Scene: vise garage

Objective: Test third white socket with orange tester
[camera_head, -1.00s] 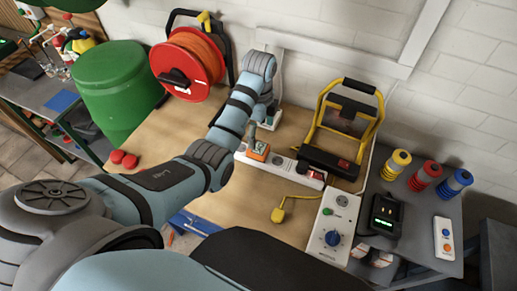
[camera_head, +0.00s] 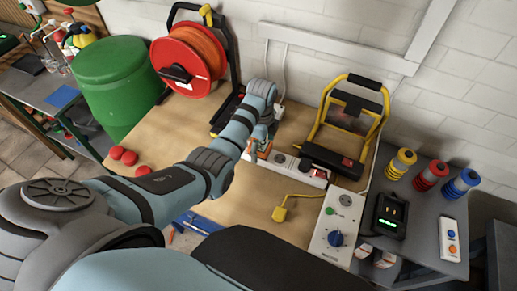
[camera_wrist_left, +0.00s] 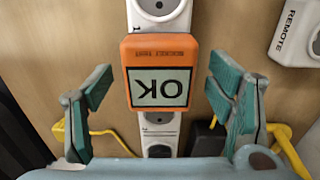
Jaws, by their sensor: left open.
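The orange tester (camera_wrist_left: 160,72) sits on the white socket strip (camera_wrist_left: 158,12) in the left wrist view. Its screen reads OK, upside down. A socket shows on each side of it along the strip; the one under it is hidden. My left gripper (camera_head: 258,143) is open, its green-padded fingers on either side of the tester with gaps. In the head view the gripper hides most of the tester (camera_head: 265,151), and the strip (camera_head: 289,164) runs right to a red switch. My right gripper is not in view.
A yellow work lamp (camera_head: 348,125) stands behind the strip and a red cable reel (camera_head: 190,62) at the back left. A yellow plug (camera_head: 281,213) lies in front.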

